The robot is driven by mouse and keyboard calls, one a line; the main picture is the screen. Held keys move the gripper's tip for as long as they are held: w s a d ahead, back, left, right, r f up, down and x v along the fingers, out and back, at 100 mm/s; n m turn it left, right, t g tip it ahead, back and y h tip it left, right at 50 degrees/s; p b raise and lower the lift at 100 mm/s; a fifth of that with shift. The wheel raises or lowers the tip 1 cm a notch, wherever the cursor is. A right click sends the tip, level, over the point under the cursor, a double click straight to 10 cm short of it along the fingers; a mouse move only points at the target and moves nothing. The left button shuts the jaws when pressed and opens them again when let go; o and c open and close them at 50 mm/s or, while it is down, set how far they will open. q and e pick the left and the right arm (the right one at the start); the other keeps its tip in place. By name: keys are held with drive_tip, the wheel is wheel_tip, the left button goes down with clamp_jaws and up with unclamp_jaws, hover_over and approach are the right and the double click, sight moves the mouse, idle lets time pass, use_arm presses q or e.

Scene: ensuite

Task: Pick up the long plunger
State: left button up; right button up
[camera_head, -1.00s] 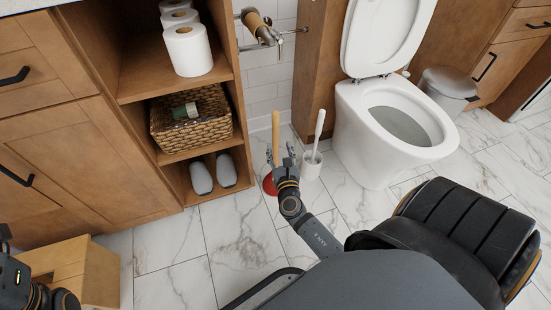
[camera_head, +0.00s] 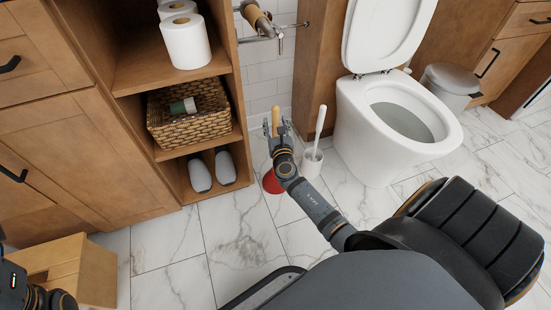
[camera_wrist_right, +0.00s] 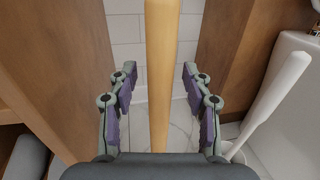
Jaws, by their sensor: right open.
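The long plunger (camera_head: 271,182) stands on the floor between the shelf unit and the toilet brush, its red cup partly hidden behind my right arm. Its wooden handle (camera_wrist_right: 162,70) rises upright in the right wrist view, between the two fingers. My right gripper (camera_head: 276,127) is open around the handle near its upper part, with a gap on each side; the fingers also show in the right wrist view (camera_wrist_right: 160,98). At the lower left edge of the head view, part of my left arm shows, but its fingers are out of view.
A white toilet brush in its holder (camera_head: 311,162) stands close to the right of the plunger. The toilet (camera_head: 375,150) is further right. A wooden shelf unit (camera_head: 236,100) with a basket (camera_head: 190,128) and slippers is left. A wooden stool (camera_head: 85,270) stands lower left.

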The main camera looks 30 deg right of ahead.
drive_tip(key=shift+w, duration=0.15)
drive_tip(key=shift+c, duration=0.3)
clamp_jaws()
drive_tip(key=shift+r, duration=0.1)
